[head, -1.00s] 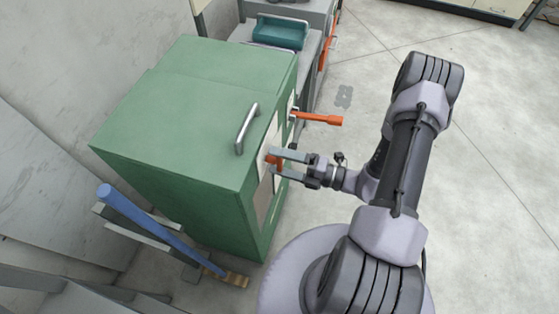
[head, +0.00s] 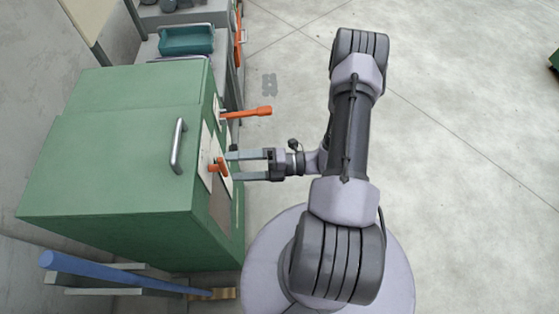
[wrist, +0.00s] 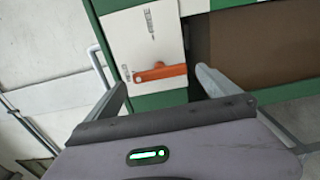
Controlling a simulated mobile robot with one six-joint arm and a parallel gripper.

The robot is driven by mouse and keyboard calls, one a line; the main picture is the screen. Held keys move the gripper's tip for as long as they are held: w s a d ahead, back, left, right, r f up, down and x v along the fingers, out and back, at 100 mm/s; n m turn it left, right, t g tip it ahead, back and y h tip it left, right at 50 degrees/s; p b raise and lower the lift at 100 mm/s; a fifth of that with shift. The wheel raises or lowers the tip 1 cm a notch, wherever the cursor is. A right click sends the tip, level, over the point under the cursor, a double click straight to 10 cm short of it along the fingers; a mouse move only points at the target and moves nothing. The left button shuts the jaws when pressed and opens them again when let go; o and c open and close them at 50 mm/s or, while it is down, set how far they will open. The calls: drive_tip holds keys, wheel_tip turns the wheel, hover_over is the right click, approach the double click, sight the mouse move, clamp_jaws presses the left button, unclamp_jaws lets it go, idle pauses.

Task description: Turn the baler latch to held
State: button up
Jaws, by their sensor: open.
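The baler is a green cabinet (head: 120,130) at the left in the head view. An orange latch handle (wrist: 160,73) sits on a white labelled plate (wrist: 142,35) on its face. In the wrist view the handle lies nearly level across the picture, its right end slightly higher. The latch also shows in the head view (head: 218,166). My gripper (head: 230,166) is open, its fingertips just off the latch. In the wrist view the fingers of my gripper (wrist: 162,81) stand to either side of the handle, and a gap shows between each finger and it.
A second orange lever (head: 248,112) sticks out from the cabinet beyond the latch. A grey bar handle (head: 178,146) is on the cabinet top. A blue bar (head: 110,272) lies at the lower left. A teal bin (head: 187,40) stands behind.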

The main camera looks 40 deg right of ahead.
drive_tip(key=p+v, duration=0.1)
drive_tip(key=v, duration=1.2)
